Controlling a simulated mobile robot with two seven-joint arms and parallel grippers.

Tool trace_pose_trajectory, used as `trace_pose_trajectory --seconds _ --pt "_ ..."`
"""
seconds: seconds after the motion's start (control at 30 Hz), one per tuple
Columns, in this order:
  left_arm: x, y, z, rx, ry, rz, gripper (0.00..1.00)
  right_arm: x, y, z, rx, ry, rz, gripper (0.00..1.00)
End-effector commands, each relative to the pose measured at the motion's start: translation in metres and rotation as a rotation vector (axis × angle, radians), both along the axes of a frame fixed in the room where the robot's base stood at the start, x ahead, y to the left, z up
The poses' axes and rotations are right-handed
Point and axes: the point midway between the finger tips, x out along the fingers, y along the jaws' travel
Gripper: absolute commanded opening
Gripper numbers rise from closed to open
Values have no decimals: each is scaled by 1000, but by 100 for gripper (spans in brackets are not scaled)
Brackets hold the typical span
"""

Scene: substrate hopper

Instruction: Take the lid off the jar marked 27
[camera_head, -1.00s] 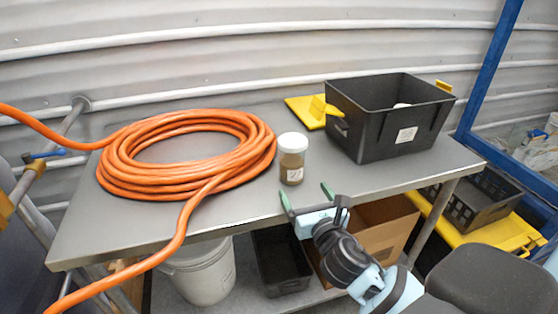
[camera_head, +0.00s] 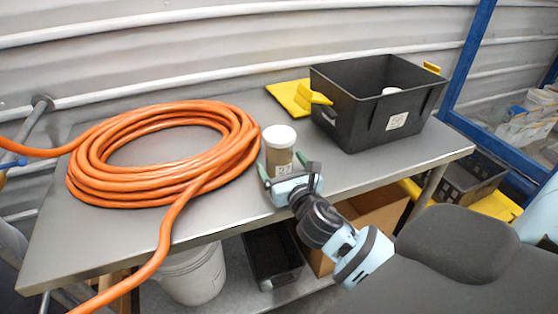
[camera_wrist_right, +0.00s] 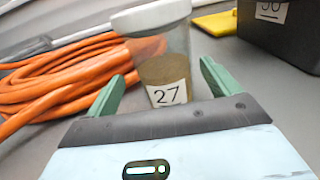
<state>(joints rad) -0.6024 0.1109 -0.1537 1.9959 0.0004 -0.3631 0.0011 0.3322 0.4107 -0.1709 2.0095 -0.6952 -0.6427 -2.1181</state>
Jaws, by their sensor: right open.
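The jar marked 27 (camera_head: 279,158) stands upright on the metal table, clear-walled with brown contents and a white lid (camera_head: 279,136) on top. In the right wrist view the jar (camera_wrist_right: 165,72) shows its label "27" and its white lid (camera_wrist_right: 152,17). My right gripper (camera_head: 283,174) is open at the near side of the jar. In the wrist view its green fingers (camera_wrist_right: 158,88) are spread to either side of the jar's lower part, with the jar between or just beyond the tips. I cannot tell whether they touch it. My left gripper is not in view.
A coiled orange hose (camera_head: 160,185) lies close on the left. A black bin (camera_head: 345,120) with a white-topped item (camera_head: 391,91) inside stands at the right, beside a yellow piece (camera_head: 290,97). Bare tabletop (camera_head: 340,172) lies right of the jar.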

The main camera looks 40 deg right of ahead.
Motion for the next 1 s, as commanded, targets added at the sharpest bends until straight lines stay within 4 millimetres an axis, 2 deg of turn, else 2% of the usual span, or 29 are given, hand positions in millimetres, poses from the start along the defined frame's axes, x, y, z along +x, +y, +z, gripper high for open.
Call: trace_pose_trajectory --seconds 0.13,0.43,0.77,1.0 --pt "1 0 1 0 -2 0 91 6 -3 2 2 -1 -1 88" --pt "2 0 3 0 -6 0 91 43 -15 5 2 0 0 88" --pt "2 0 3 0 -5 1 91 49 -17 4 2 1 1 88" --pt "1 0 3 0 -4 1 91 49 -17 4 1 1 1 58"
